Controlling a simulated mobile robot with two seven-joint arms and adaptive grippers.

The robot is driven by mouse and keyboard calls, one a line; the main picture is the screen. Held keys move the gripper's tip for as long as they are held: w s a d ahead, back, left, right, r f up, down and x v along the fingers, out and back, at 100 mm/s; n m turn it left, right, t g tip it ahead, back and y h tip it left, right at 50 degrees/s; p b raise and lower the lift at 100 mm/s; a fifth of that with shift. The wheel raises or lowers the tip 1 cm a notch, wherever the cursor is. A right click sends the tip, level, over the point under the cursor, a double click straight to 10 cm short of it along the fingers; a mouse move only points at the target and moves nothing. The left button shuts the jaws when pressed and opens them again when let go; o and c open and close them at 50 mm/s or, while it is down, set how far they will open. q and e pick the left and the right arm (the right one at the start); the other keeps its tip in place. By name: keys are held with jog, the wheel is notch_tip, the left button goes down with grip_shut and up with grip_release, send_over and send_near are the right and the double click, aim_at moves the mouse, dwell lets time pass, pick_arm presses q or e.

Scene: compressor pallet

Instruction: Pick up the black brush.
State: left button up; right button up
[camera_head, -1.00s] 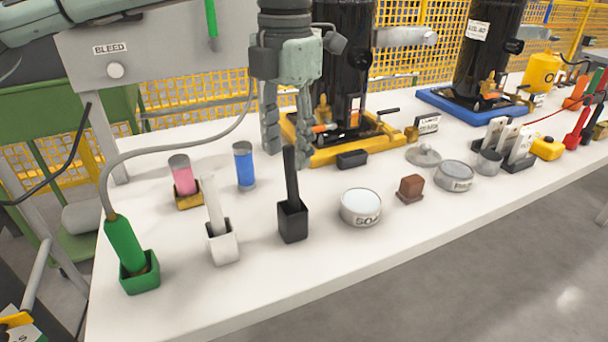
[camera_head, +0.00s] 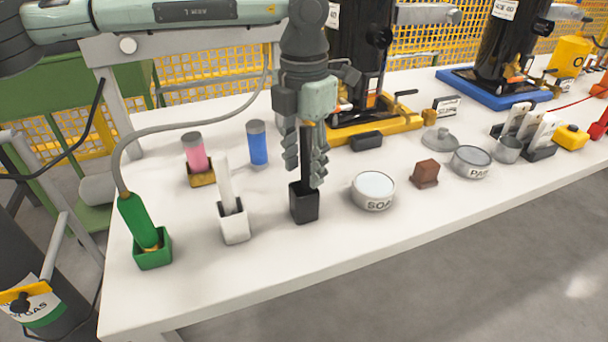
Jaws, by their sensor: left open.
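The black brush (camera_head: 306,150) stands upright in a small black holder (camera_head: 304,206) near the front of the white table. Only its handle shows; its lower end is hidden inside the holder. My left gripper (camera_head: 305,172) points down over the brush, with its fingers open on either side of the handle in this view. Whether the fingers touch the handle cannot be told. My right gripper is not in view.
Left of the black holder stand a white brush in a white holder (camera_head: 233,225) and a green tool in a green holder (camera_head: 152,250). A round tin (camera_head: 373,196) and a brown block (camera_head: 425,174) are to the right. The white table (camera_head: 290,262) is bare in front.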

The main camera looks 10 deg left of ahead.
pick_arm(q)
jog(key=shift+c, duration=0.4)
grip_shut()
